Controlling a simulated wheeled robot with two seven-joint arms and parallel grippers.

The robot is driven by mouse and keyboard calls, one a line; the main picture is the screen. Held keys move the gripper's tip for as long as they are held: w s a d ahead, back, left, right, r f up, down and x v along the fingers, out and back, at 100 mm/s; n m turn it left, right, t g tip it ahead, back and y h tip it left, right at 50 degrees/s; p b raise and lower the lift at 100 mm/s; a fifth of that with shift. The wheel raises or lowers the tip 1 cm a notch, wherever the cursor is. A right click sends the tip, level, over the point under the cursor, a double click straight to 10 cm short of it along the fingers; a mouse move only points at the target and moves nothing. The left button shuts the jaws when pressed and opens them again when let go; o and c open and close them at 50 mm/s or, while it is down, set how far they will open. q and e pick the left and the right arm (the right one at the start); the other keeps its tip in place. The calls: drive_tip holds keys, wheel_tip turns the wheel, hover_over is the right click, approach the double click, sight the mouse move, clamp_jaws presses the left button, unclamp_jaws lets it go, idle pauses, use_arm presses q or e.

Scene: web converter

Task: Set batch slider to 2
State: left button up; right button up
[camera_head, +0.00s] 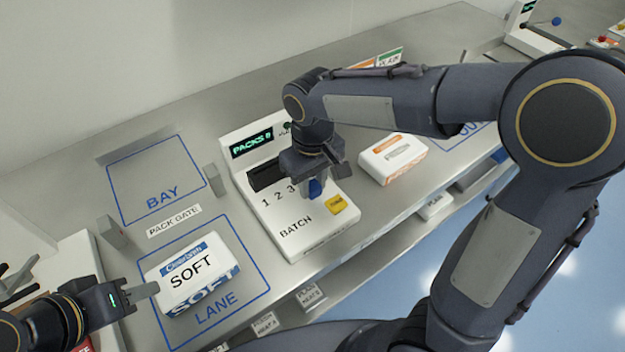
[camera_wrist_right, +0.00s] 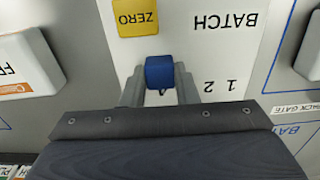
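The batch console (camera_head: 290,238) is a white box with a "PACKS" display (camera_head: 252,143), the digits 1 2 3 and the word BATCH. The blue slider knob (camera_head: 315,188) sits right of the digit 3 in the head view; it also shows in the right wrist view (camera_wrist_right: 159,72). My right gripper (camera_wrist_right: 160,88) is down at the console, with one finger on each side of the knob, seemingly closed against it. The slot around the knob and any digit beside it are hidden. My left gripper (camera_head: 147,289) is at lower left, near the SOFT pack; its opening is unclear.
A yellow ZERO button (camera_wrist_right: 137,17) is close beside the knob. The white SOFT pack (camera_head: 190,272) lies in the LANE outline, left of the console. An orange-and-white pack (camera_head: 393,158) lies to the right. The BAY outline (camera_head: 155,182) is empty.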

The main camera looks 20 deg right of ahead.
sight(287, 208)
clamp_jaws()
drive_tip(key=shift+s+a, duration=0.35)
drive_tip(key=shift+a, duration=0.6)
drive_tip(key=shift+s+a, duration=0.3)
drive_tip(key=shift+a, duration=0.65)
drive_tip(key=shift+s+a, duration=0.35)
drive_tip(key=shift+a, duration=0.6)
drive_tip(key=o, duration=0.7)
unclamp_jaws()
drive_tip(key=shift+c, duration=0.2)
drive_tip(key=shift+r, duration=0.15)
wheel_tip(287, 208, up, 8)
drive_tip(key=shift+f+p, duration=0.2)
drive_tip(key=shift+p, duration=0.15)
